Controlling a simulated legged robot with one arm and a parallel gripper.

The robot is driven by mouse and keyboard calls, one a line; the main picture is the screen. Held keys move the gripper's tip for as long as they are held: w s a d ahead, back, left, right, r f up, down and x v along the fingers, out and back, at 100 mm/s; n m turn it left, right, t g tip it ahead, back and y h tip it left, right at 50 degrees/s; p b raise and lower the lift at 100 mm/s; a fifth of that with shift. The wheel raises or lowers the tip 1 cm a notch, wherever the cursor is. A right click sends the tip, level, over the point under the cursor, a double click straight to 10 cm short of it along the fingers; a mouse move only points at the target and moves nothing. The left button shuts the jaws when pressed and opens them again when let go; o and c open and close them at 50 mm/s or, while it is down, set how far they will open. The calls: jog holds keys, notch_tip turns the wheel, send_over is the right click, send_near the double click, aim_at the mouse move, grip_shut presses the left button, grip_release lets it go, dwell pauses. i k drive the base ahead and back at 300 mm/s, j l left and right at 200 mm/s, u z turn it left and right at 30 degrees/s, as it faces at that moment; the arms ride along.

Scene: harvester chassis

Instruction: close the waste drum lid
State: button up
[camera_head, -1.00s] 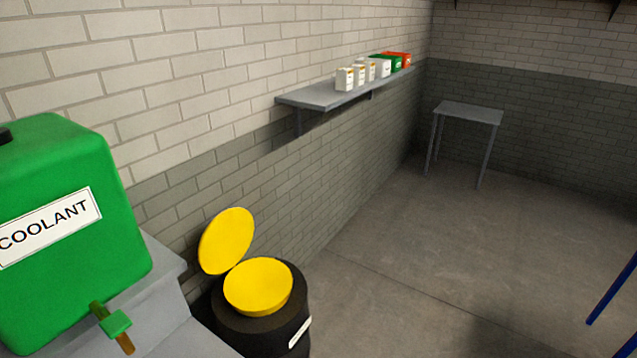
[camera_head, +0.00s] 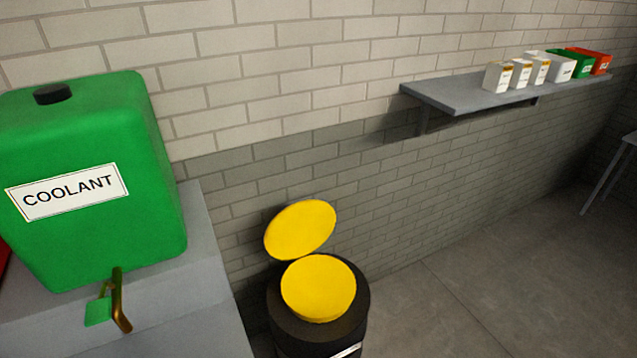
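The waste drum (camera_head: 290,335) is a black drum standing on the floor against the wall, low in the middle of the view. A round yellow opening or funnel (camera_head: 318,288) sits in its top. The yellow lid (camera_head: 300,230) is a round disc tilted up behind the opening, on the wall side, so the drum stands open. The lower part of the drum is cut off by the bottom edge. My gripper is not in view.
A green coolant tank (camera_head: 95,180) with a brass tap (camera_head: 119,305) stands on a grey bench (camera_head: 200,265) left of the drum. A wall shelf (camera_head: 465,97) holds several small containers. The floor (camera_head: 500,285) right of the drum is clear.

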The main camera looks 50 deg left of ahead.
aim_at(300, 229)
jog(key=i+j+u, duration=0.15)
jog(key=u, duration=0.3)
jog(key=i+u, duration=0.3)
jog(key=u, duration=0.15)
jog(key=i+u, duration=0.25)
jog(key=u, duration=0.15)
jog(key=i+l+u, duration=0.1)
jog(key=u, duration=0.35)
jog(key=i+u, duration=0.35)
jog(key=i+l+u, duration=0.2)
jog(key=i+u, duration=0.2)
jog(key=i, duration=0.15)
